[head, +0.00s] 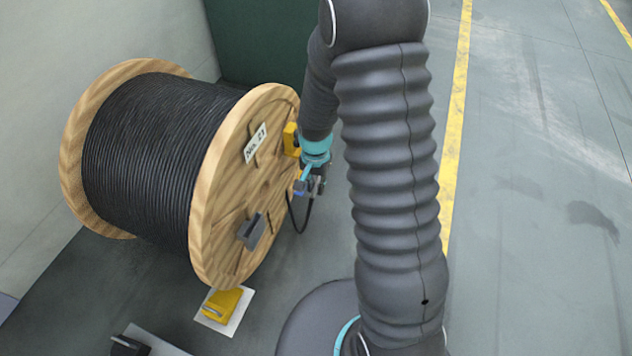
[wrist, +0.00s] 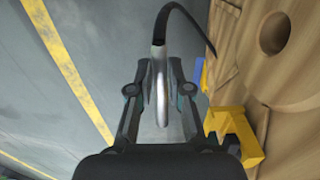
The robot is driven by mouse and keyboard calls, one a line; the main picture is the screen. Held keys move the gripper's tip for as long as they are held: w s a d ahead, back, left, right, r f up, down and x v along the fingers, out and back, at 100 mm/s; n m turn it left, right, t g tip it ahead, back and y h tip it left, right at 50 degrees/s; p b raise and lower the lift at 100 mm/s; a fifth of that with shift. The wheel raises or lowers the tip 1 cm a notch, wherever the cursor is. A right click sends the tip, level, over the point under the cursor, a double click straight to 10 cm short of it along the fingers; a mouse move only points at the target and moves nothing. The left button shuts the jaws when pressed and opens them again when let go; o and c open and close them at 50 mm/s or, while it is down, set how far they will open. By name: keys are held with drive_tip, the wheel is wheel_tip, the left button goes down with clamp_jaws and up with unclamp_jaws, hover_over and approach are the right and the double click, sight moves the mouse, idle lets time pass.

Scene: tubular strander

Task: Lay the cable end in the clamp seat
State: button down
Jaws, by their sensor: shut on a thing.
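My gripper (wrist: 156,84) is shut on the cable end (wrist: 160,58), whose silvery tip lies between the two fingers. The black cable (wrist: 186,14) curves from it over to the wooden reel on the right. In the head view my gripper (head: 314,186) is beside the reel's near flange, partly behind my arm, and the black cable (head: 299,217) hangs in a loop below it. A grey block (head: 251,231) sits on the flange face; I cannot tell whether it is the clamp seat. The cable end is apart from this block.
The wooden reel (head: 243,190) is wound with black cable. A yellow block (head: 291,139) shows by its flange, and in the wrist view a yellow part (wrist: 233,134) is close right of my gripper. Floor at right is clear.

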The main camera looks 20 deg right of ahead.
drive_tip(key=shift+a, duration=0.1)
drive_tip(key=shift+w+a+f+b, duration=1.05)
drive_tip(key=shift+w+a, duration=2.2)
drive_tip(key=shift+a, duration=1.15)
drive_tip(key=w+d, duration=0.6)
drive_tip(key=w, duration=0.3)
drive_tip(key=shift+d+f, duration=0.2)
drive_tip(key=shift+d, duration=0.15)
drive_tip(key=shift+f, duration=0.2)
drive_tip(key=c, duration=1)
unclamp_jaws()
wheel_tip(320, 180, up, 12)
